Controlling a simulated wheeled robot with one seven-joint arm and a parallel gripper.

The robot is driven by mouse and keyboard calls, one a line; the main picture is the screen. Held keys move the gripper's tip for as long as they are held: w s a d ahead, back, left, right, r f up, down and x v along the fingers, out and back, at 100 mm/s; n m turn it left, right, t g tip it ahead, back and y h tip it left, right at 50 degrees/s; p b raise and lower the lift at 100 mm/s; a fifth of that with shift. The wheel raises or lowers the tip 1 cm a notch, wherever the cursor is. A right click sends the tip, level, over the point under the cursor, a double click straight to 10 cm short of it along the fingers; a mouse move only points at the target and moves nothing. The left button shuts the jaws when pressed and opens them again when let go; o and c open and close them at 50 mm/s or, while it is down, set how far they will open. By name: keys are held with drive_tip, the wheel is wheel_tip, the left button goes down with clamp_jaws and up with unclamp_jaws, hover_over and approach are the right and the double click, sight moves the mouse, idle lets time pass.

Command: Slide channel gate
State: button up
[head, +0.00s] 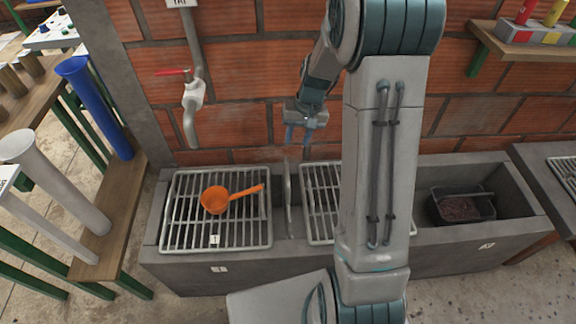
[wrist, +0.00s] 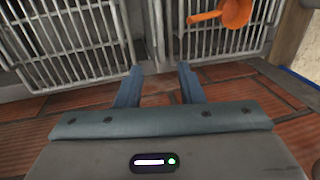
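The channel gate (head: 288,199) looks like a thin grey upright plate in the trough between the two metal grates. In the wrist view it shows as a narrow upright strip (wrist: 155,25) beyond my fingertips. My gripper (head: 298,136) hangs behind and above the gate, near the brick wall, with its fingers pointing down. In the wrist view my gripper (wrist: 160,70) has its two blue fingers apart with nothing between them. The gate lies roughly in line with the gap, apart from the fingers.
An orange ladle (head: 216,199) lies on the left grate (head: 175,225). My arm hides part of the right grate (head: 318,200). A dark tub (head: 460,208) sits in the trough's right end. A tap (head: 192,95) with a red handle is on the wall. A bench with tubes stands left.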

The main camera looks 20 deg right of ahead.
sight(287, 169)
drive_tip(key=f, duration=0.4)
drive_tip(key=a+f, duration=0.1)
drive_tip(key=f, duration=0.3)
drive_tip(key=a+f, duration=0.1)
drive_tip(key=f, duration=0.3)
drive_tip(key=shift+w+a+f+b, duration=0.25)
drive_tip(key=shift+f+b, duration=0.05)
drive_tip(key=shift+b, duration=0.1)
clamp_jaws()
